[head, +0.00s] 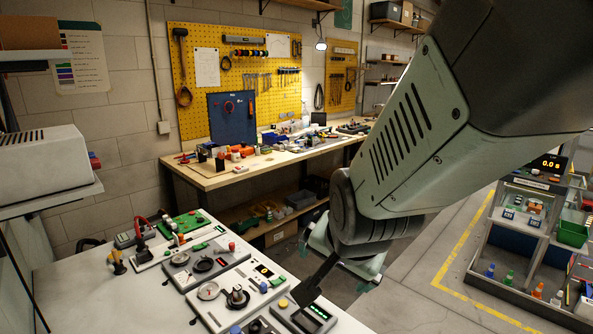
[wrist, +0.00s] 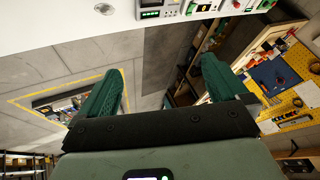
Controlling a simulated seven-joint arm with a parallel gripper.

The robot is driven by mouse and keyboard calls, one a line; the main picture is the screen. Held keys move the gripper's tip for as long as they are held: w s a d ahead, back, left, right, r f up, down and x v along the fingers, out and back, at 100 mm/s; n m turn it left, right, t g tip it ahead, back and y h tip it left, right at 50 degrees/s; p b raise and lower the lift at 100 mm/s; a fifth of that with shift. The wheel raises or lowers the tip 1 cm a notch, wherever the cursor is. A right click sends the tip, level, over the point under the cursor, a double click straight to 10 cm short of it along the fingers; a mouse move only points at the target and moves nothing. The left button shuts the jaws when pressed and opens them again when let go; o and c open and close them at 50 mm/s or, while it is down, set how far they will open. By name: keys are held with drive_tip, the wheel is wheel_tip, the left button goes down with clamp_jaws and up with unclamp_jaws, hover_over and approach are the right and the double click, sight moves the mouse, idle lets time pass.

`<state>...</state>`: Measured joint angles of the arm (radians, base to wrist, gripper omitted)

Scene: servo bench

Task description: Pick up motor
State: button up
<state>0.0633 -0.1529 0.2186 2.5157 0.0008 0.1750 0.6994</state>
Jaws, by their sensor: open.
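My gripper (wrist: 163,80) shows in the wrist view with its two green fingers wide apart and nothing between them. In the head view my gripper (head: 338,262) is at the right end of the white bench, partly hidden by my arm. I cannot tell for certain which part is the motor. A dark upright cylinder (head: 237,297) stands on a grey panel beside a round dial, well left of my gripper. A black round part (head: 203,264) sits on the panel behind it. Neither shows clearly in the wrist view.
The white bench (head: 90,300) holds several instrument panels, a green circuit board (head: 186,223) and a red-and-black device (head: 142,230). A cluttered wooden workbench (head: 215,180) stands behind. The bench's front left is clear.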

drive_tip(key=s+d+r+n, duration=0.2)
drive_tip(key=s+r, duration=0.3)
drive_tip(key=r, duration=0.1)
drive_tip(key=shift+s+d+n+h, duration=0.3)
drive_tip(key=s+r+n, duration=0.1)
drive_tip(key=s, duration=0.1)
drive_tip(key=s+d+r+n, duration=0.1)
drive_tip(key=s, duration=0.2)
drive_tip(key=s+d+r+n+g, duration=0.1)
drive_tip(key=s+r, duration=0.1)
drive_tip(key=s, duration=0.1)
drive_tip(key=shift+s+d+n, duration=0.1)
drive_tip(key=shift+s+n, duration=0.15)
drive_tip(key=shift+n, duration=0.15)
drive_tip(key=shift+c, duration=0.6)
drive_tip(key=shift+s, duration=0.25)
drive_tip(key=shift+c, duration=1.1)
drive_tip(key=c, duration=0.4)
drive_tip(key=shift+c, duration=0.2)
